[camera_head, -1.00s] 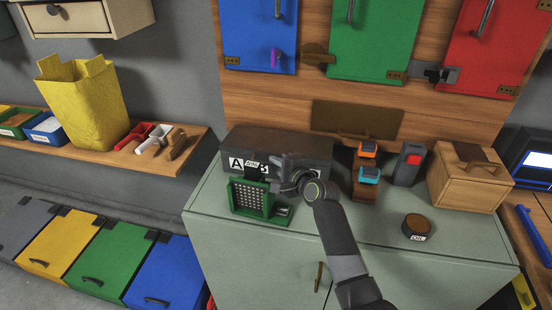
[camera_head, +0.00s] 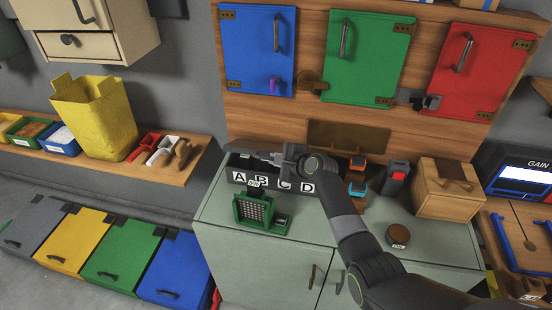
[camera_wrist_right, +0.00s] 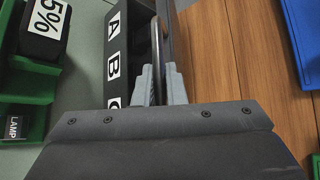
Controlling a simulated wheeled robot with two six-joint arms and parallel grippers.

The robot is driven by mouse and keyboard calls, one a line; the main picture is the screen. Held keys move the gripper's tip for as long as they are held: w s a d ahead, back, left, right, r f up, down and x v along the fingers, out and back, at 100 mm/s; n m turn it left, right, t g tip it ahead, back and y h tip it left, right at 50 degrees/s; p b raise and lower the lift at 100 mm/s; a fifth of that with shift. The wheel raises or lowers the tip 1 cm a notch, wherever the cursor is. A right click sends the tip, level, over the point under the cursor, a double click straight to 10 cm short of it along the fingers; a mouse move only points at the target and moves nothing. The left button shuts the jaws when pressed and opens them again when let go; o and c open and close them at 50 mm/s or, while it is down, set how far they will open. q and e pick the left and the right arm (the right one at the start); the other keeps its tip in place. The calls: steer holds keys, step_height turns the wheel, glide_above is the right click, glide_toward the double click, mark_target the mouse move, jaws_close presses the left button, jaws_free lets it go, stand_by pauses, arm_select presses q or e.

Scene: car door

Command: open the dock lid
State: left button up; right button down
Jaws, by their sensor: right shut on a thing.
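The dock is a dark box (camera_head: 273,184) with white labels A, B, C and D on its front, on the grey-green cabinet top. Its front also shows in the wrist view (camera_wrist_right: 113,40). My right gripper (camera_head: 264,157) is over the box, behind the labelled front. In the wrist view my right gripper (camera_wrist_right: 160,85) is shut on the thin dark lid (camera_wrist_right: 157,45), which shows edge-on between the fingers. A dark gap shows between lid and front, so the lid looks raised. My gripper and forearm hide much of it in the head view. My left gripper is not in view.
A green holder (camera_head: 255,212) with a dark block labelled 5% stands before the box. Orange and blue items (camera_head: 357,175), a dark device (camera_head: 395,178), a wooden box (camera_head: 446,187) and a round tin (camera_head: 398,235) stand to the right. The cabinet's front middle is clear.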

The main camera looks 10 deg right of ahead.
steer(key=shift+w+d+r+p, duration=0.2)
steer(key=shift+w+r+p, duration=0.3)
steer(key=shift+r, duration=0.35)
steer(key=c, duration=1.5)
jaws_free()
steer(key=shift+s+d+r, duration=0.25)
steer(key=shift+s, duration=0.1)
steer(key=v, duration=1.6)
steer(key=shift+s+b, duration=0.2)
steer(key=shift+b, duration=0.1)
steer(key=shift+d, duration=0.1)
